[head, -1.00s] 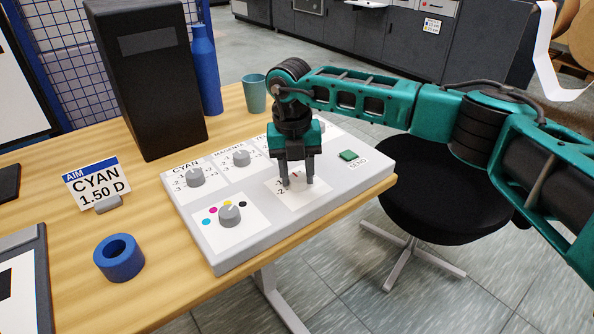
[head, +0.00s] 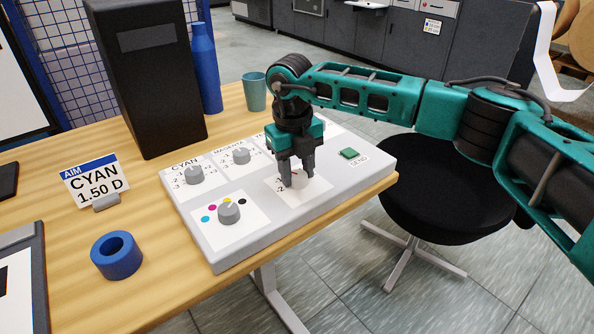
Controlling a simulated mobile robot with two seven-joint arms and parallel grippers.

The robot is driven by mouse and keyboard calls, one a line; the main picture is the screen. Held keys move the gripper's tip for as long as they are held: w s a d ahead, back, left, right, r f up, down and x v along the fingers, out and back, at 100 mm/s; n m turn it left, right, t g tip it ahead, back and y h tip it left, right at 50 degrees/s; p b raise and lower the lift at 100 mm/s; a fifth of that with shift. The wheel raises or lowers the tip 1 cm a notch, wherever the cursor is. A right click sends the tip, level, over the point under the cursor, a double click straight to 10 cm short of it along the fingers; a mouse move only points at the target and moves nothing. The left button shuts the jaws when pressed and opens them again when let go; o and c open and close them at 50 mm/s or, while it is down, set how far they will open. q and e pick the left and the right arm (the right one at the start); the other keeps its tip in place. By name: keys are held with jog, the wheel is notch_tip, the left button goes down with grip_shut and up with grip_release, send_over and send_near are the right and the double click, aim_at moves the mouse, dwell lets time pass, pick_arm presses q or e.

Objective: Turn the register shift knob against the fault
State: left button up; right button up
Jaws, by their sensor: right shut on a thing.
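The grey control console (head: 224,247) lies on the wooden table. My right gripper (head: 297,182) points down over the console's front right panel. It is shut on a pale grey knob (head: 299,181), which its fingers largely hide. A selector knob with coloured dots (head: 229,211) sits to the left. The cyan knob (head: 194,175) and magenta knob (head: 241,156) are behind. A green SEND button (head: 349,153) is to the right. My left gripper is not in view.
A sign reading "AIM CYAN 1.50 D" (head: 95,183) and a blue ring (head: 117,256) stand on the table at left. A black tower (head: 152,85), blue bottle (head: 206,70) and teal cup (head: 254,92) stand behind. A black chair (head: 440,210) is at right.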

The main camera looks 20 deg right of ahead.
aim_at(296, 178)
jog(key=n+b, duration=0.1)
jog(key=n, duration=0.6)
jog(key=shift+b, duration=0.3)
jog(key=shift+s+n, duration=0.1)
jog(key=shift+n, duration=1.1)
jog(key=shift+n+t+b, duration=0.3)
jog(key=shift+n, duration=0.3)
jog(key=shift+r+n+y, duration=0.1)
jog(key=shift+n+y, duration=0.2)
jog(key=o, duration=1.1)
jog(key=shift+c, duration=0.2)
notch_tip(296, 178, up, 13)
jog(key=shift+s+a, duration=0.2)
jog(key=shift+s, duration=0.2)
